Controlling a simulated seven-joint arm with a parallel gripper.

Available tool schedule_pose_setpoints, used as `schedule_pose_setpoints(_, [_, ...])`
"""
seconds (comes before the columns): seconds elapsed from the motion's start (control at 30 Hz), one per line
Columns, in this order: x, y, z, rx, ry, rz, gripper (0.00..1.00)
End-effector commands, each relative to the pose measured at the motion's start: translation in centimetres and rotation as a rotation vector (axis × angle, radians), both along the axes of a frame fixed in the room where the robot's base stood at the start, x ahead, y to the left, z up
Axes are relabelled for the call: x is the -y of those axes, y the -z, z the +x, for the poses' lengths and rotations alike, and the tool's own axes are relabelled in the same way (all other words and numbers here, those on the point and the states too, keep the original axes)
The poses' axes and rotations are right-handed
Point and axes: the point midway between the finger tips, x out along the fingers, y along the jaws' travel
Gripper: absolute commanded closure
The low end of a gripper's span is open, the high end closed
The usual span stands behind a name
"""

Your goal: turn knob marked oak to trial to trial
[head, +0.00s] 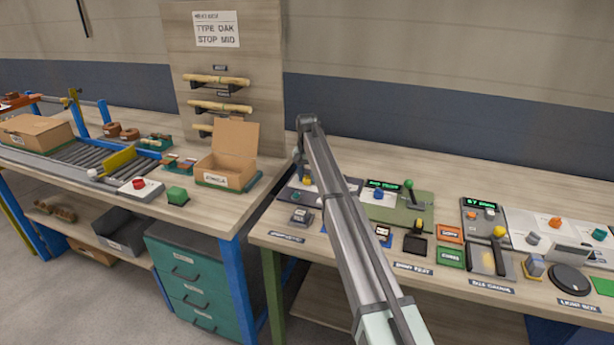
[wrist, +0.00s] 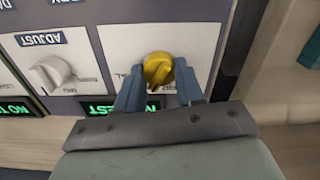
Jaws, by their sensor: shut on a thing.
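A yellow knob (wrist: 158,69) sits on a white panel (wrist: 190,42) in the wrist view. My gripper (wrist: 158,88) is shut on it, with one blue-grey finger on each side. The lettering around the knob is mostly covered by the fingers and shows only in part. In the head view a small yellow spot, perhaps this knob, shows beside the end of my arm; my gripper itself is hard to make out there.
A white knob (wrist: 50,72) under an ADJUST label (wrist: 41,39) is left of the yellow one. In the head view, a green-handled lever (head: 409,186) and a yellow-knobbed lever (head: 499,233) stand to the right of my arm. An open carton (head: 231,160) is to the left.

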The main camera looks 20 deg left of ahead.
Motion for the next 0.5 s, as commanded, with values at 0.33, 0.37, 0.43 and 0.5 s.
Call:
schedule_pose_setpoints(0.33, [0.15,0.02,-0.11,-0.002,0.322,-0.002,0.93])
schedule_pose_setpoints(0.37, [0.16,0.02,-0.11,-0.002,0.348,-0.002,0.93])
schedule_pose_setpoints(0.43, [0.16,0.02,-0.12,-0.002,0.406,-0.002,0.93])
schedule_pose_setpoints(0.5, [0.17,0.03,-0.12,-0.002,0.458,-0.002,0.93])
